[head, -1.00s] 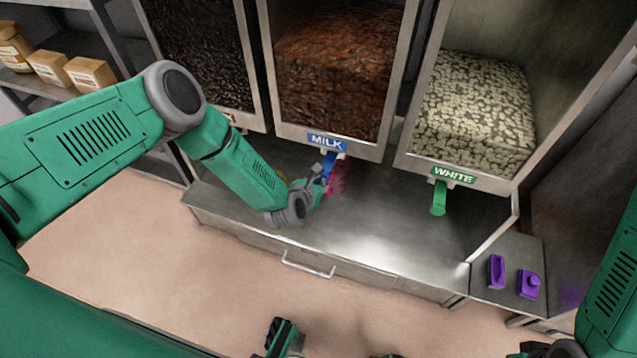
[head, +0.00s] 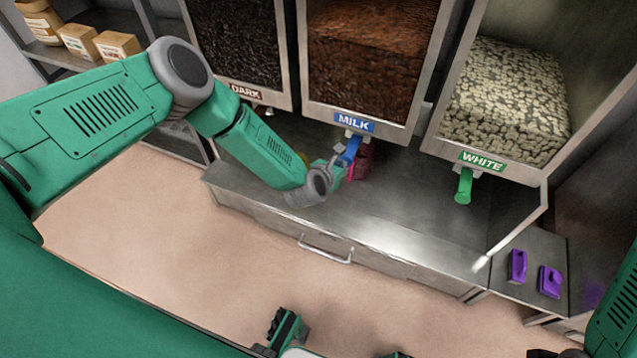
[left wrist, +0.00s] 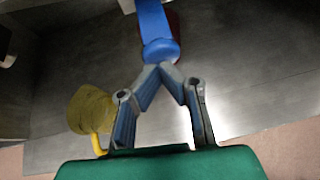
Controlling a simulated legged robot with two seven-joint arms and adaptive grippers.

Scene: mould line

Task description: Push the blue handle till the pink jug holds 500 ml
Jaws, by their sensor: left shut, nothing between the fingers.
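The blue handle (head: 350,149) hangs under the bin labelled MILK. My left gripper (head: 342,164) is shut and empty, just below and in front of the handle. In the left wrist view the closed fingertips (left wrist: 161,68) are at the rounded lower end of the blue handle (left wrist: 155,25); they look touching or very close. The pink jug (head: 364,161) stands on the metal counter behind the gripper and is partly hidden. Its fill level cannot be read. In the left wrist view only a dark red edge shows behind the handle.
A yellow jug (left wrist: 92,108) stands left of my left fingers. A green handle (head: 464,186) hangs under the WHITE bin at right. Two purple objects (head: 517,266) lie on a side surface. The metal counter (head: 420,210) is clear in front of the WHITE bin.

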